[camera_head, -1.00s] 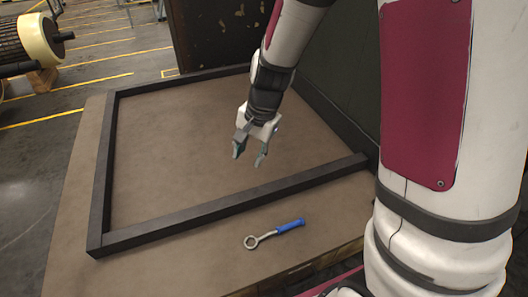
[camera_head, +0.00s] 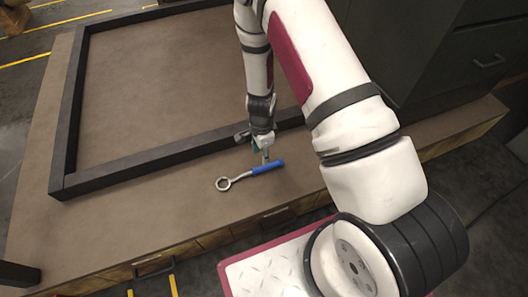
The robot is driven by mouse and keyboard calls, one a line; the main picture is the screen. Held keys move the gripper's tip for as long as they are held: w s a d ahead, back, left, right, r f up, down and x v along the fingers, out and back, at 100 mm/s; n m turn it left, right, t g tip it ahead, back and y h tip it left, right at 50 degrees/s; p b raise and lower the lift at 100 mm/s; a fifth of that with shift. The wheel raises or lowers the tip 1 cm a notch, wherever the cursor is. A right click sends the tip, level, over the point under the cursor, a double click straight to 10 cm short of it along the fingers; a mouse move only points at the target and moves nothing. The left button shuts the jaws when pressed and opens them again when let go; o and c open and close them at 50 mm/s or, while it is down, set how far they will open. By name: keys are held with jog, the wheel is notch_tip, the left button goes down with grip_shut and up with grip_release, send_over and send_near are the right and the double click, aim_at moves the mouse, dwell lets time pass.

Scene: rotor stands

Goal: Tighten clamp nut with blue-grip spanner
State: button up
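The spanner (camera_head: 250,174) has a blue grip and a silver ring end. It lies flat on the brown bench top, outside the black frame, with its ring pointing left. No clamp nut is visible.
A raised black frame (camera_head: 130,172) borders the bench top (camera_head: 120,215) behind the spanner. Dark cabinets (camera_head: 455,50) stand at the right. The bench surface left of the spanner is clear. Drawers with handles (camera_head: 155,262) line the front edge.

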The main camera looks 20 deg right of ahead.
aim_at(262, 167)
notch_tip(262, 167, down, 10)
jog(key=b, duration=0.7)
jog(key=shift+r, duration=0.25)
jog(key=shift+r, duration=0.1)
grip_shut()
